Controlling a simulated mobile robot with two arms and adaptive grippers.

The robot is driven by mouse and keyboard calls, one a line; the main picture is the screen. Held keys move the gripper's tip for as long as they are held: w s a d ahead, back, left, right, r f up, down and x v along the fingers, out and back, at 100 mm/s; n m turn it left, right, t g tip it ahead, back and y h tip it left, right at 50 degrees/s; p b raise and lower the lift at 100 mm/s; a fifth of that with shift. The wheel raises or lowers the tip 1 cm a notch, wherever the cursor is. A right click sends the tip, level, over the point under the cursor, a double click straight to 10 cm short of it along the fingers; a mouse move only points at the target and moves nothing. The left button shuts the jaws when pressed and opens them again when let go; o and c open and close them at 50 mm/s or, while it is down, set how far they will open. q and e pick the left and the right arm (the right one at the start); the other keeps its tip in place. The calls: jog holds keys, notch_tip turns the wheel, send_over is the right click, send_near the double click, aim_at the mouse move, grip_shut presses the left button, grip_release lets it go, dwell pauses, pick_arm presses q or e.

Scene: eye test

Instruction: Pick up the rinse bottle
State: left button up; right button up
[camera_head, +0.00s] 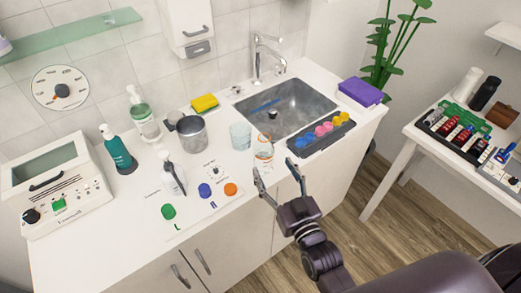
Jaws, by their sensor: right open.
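A small clear bottle with orange markings (264,150) stands on the white counter in front of the sink; it looks like the rinse bottle, but no label can be read. My right gripper (275,174) is open and empty at the counter's front edge. Its two fingers are spread and point toward the clear bottle, which stands just beyond them. A white bottle with a dark top (173,178) stands further left, and I cannot rule it out as the rinse bottle. My left gripper is not in view.
A clear cup (240,136) stands close left of the clear bottle. A dark tray of coloured items (337,144) lies right of it, by the sink (310,104). A metal mug (192,134), a teal pump bottle (119,154) and coloured buttons are further left.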

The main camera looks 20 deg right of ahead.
aim_at(267, 160)
jog(key=shift+w+r, duration=0.1)
jog(key=shift+w, duration=0.3)
jog(key=shift+w+r, duration=0.1)
jog(key=shift+w, duration=0.2)
jog(key=shift+w+p, duration=0.25)
jog(key=shift+p, duration=0.05)
jog(key=w, duration=0.2)
jog(key=w+a+p, duration=0.1)
jog(key=w, duration=0.1)
jog(key=shift+w+p, duration=0.2)
jog(key=shift+p, duration=0.1)
jog(key=shift+w, duration=0.4)
jog(key=shift+c, duration=0.9)
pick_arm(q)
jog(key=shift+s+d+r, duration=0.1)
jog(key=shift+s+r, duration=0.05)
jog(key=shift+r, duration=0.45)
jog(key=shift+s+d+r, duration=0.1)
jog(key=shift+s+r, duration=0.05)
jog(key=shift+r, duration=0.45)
pick_arm(e)
jog(key=c, duration=1.2)
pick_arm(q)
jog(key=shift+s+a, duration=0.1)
pick_arm(e)
jog(key=shift+r, duration=0.2)
